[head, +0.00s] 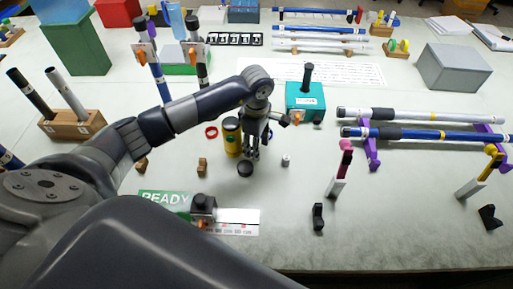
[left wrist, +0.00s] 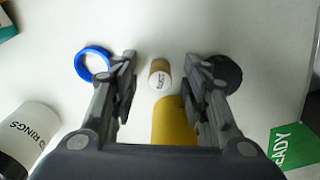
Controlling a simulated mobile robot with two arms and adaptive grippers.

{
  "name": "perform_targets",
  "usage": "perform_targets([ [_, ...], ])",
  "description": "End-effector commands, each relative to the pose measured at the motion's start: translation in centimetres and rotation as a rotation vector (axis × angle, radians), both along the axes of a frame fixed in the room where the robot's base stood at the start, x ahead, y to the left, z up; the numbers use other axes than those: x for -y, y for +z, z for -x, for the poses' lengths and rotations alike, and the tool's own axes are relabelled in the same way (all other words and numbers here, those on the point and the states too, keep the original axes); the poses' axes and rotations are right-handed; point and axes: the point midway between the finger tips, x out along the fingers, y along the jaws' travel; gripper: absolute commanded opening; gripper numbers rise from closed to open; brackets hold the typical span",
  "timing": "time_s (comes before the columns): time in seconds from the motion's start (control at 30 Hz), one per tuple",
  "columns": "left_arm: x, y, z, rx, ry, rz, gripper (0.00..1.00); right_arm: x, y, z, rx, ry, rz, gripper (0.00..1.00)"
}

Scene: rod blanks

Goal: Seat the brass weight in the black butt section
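My left gripper (head: 252,156) points down over the mat in the head view. In the left wrist view its fingers (left wrist: 160,88) are apart with nothing held between them. A small brown cylinder with a pale lettered band (left wrist: 160,76), apparently the brass weight, shows between and beyond the fingertips; its lettering is too small to read surely. It seems to be the small pale piece (head: 285,160) right of the gripper in the head view. A black tube (head: 30,92), apparently the butt section, leans in a wooden block (head: 75,125) at left. My right gripper is not in view.
A yellow canister (head: 232,138) stands close beside the gripper, with a black disc (head: 246,169) in front. A blue ring (left wrist: 93,62) and a white RINGS canister (left wrist: 28,137) lie near the fingers. Rods rest on purple stands (head: 371,152) at right.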

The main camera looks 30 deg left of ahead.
Motion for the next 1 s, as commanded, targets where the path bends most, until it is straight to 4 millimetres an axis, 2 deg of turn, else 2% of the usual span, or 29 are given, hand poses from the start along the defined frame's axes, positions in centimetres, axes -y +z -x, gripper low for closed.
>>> perform_targets([
  [0.03,0.0,0.0,0.0,0.0,0.0,0.0,0.29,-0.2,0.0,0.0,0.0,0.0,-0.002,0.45],
  [0.17,0.0,0.0,0.0,0.0,0.0,0.0,0.0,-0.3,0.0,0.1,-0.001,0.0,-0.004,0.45],
  [0.63,0.0,0.5,-0.1,0.002,0.0,0.001,0.0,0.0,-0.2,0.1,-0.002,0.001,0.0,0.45],
  [0.77,0.0,1.6,-0.1,0.005,0.0,0.001,0.0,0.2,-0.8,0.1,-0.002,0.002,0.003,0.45],
  [0.9,0.0,3.7,-0.1,0.007,0.0,0.0,0.0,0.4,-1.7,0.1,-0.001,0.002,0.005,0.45],
  [1.0,2.0,3.5,1.6,0.001,-0.007,0.002,0.0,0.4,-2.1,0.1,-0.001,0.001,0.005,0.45],
])
